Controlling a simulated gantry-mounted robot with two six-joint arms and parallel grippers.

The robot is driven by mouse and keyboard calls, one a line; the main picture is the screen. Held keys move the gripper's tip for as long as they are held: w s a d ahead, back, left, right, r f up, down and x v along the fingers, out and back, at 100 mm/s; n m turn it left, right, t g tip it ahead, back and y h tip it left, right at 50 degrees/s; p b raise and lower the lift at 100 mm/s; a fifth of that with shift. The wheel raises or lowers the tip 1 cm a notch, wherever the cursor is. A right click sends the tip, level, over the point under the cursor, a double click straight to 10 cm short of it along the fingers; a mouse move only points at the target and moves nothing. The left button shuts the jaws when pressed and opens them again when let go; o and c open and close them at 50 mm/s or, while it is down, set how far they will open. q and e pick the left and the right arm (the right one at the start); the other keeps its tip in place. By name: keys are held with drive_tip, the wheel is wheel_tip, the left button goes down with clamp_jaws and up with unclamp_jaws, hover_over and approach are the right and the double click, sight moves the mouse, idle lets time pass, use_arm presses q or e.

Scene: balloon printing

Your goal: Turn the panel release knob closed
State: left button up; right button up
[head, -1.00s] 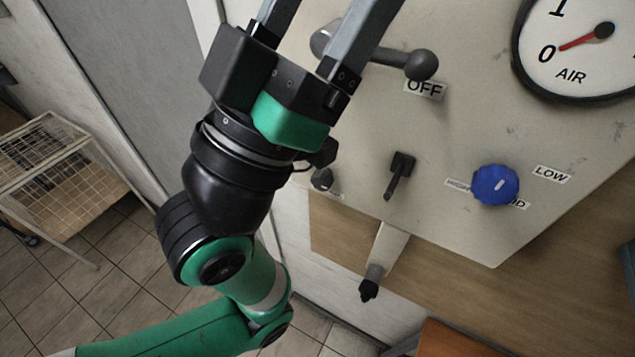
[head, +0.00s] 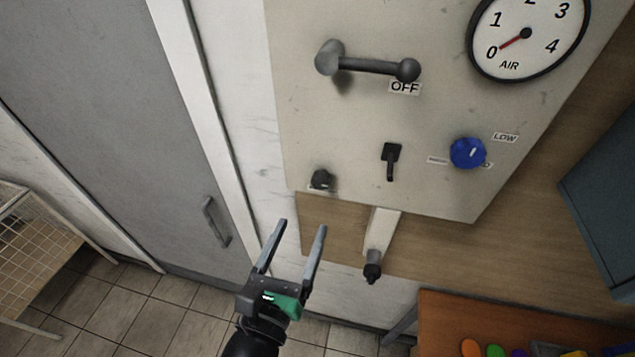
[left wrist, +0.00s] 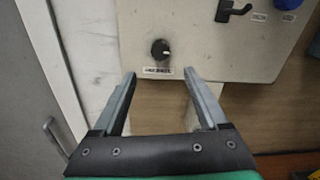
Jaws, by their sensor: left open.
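A small black round knob (head: 322,179), which I take for the panel release knob, sits at the lower left corner of the beige panel (head: 300,130). In the left wrist view the knob (left wrist: 160,48) shows a white mark on its face and a small label below it, too small to read surely. My left gripper (head: 303,225) is open and empty, below the knob in the head view. In the left wrist view the knob lies beyond the fingertips (left wrist: 159,74), roughly centred between them and apart from them. My right gripper is out of view.
The panel also carries a lever (head: 370,66) by an OFF label, a black toggle switch (head: 390,158), a blue knob (head: 467,153) and an AIR gauge (head: 525,50) reading near 0. A nozzle (head: 373,265) hangs below. A grey door (head: 130,110) stands left.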

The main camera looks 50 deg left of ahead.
sight(319, 184)
use_arm(q)
drive_tip(key=b+x, duration=0.5)
drive_tip(key=x, duration=0.6)
drive_tip(key=shift+w+a+r, duration=0.15)
drive_tip(key=shift+w+a, duration=0.05)
drive_tip(key=shift+w, duration=0.15)
clamp_jaws()
